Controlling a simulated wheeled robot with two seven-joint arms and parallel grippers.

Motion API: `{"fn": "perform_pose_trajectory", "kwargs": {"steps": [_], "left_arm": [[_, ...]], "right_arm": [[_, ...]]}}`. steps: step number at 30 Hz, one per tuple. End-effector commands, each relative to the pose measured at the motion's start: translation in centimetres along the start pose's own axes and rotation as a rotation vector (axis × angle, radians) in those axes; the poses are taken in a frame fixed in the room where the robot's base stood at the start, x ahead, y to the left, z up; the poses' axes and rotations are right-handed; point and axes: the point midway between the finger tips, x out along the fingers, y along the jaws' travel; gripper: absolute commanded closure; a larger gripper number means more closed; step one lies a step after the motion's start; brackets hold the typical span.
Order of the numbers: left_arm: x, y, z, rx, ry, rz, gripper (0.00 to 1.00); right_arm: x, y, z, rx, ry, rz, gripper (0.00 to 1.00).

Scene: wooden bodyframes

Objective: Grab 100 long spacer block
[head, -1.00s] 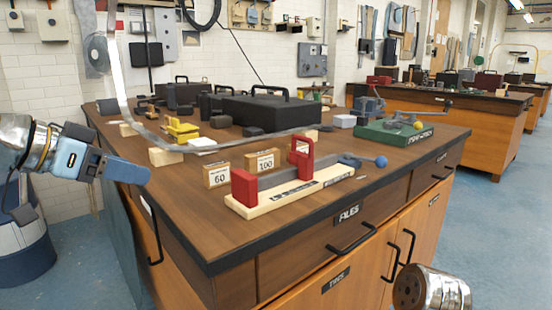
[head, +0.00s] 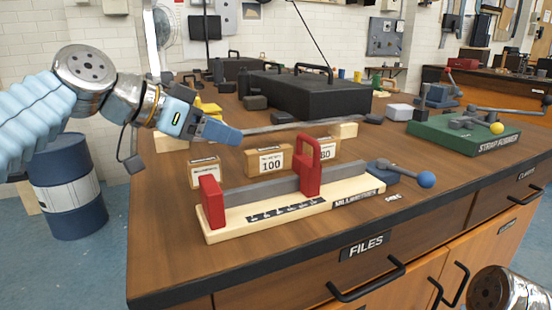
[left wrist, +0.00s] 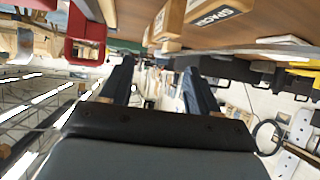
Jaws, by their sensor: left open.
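The 100 long spacer block (head: 270,161) is a light wooden block with a white label, standing upright on the bench behind the red-ended gauge. A second wooden block (head: 204,173) stands to its left, and one reading 80 (head: 324,149) to its right. My left gripper (head: 236,136) is open and empty, up and to the left of the 100 block, apart from it. In the left wrist view my left gripper's fingers (left wrist: 157,82) are spread with nothing between them. Wooden blocks show at the top, one reading SPACER (left wrist: 213,12).
The gauge (head: 290,205), with red uprights on a pale wooden base, lies in front of the blocks. A long metal strip (head: 290,127) runs behind them. A black case (head: 300,95) and a green strap former (head: 465,135) stand farther back and right.

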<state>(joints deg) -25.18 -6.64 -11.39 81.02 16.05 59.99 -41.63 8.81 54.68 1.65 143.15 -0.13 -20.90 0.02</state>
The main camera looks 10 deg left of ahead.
Motion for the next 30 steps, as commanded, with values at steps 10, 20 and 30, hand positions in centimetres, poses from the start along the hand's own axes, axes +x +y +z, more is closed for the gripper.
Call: {"fn": "perform_pose_trajectory", "kwargs": {"steps": [10,20,30], "left_arm": [[5.2,0.0,0.0,-0.001,0.001,0.001,0.39],[9.8,-0.7,0.4,0.0,-0.001,0.001,0.39],[10.4,-0.7,0.4,0.0,0.001,0.0,0.43]], "right_arm": [[0.0,0.0,0.0,0.0,0.0,0.0,0.57],[-0.5,-0.2,0.0,0.0,0.0,0.0,0.57],[-0.4,-0.2,0.0,0.0,0.0,0.0,0.57]]}}
